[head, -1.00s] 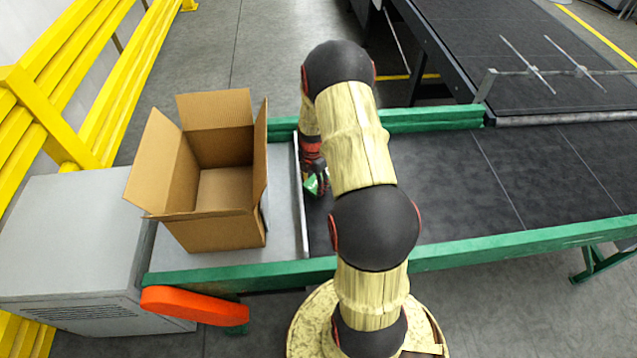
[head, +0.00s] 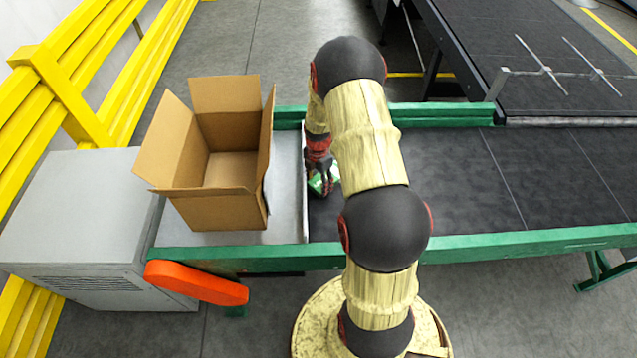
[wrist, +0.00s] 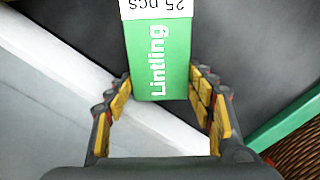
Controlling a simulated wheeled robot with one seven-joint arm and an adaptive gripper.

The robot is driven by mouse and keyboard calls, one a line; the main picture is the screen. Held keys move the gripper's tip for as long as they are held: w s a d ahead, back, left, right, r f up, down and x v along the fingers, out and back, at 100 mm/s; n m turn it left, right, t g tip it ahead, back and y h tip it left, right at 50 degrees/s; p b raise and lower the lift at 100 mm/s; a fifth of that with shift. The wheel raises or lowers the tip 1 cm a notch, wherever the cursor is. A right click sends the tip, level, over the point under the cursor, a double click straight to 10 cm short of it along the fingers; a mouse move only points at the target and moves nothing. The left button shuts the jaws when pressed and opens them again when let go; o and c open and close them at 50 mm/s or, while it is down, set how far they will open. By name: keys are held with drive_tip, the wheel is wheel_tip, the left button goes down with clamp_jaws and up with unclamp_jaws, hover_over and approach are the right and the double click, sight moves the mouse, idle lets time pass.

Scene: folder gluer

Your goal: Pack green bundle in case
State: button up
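In the head view a bit of the green bundle (head: 318,184) shows at the belt's left end; my arm hides the rest. My gripper (wrist: 167,108) has its fingers on either side of the bundle, with a slim gap visible at least on the left; I see no firm grip. It also shows in the head view (head: 322,180). The open, empty-looking cardboard case (head: 215,210) stands on the grey plate left of my gripper.
The dark belt (head: 520,175) lies right of my arm. Green rails (head: 530,240) edge it, and a pale raised strip (head: 304,190) separates it from the grey plate (head: 285,220). The case's flaps stand up and outward. Yellow barriers (head: 60,90) are at the left.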

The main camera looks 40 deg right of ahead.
drive_tip(key=o, duration=0.5)
drive_tip(key=shift+r, duration=0.1)
wheel_tip(320, 180, up, 12)
drive_tip(key=shift+f, duration=0.1)
idle(0.4)
idle(0.5)
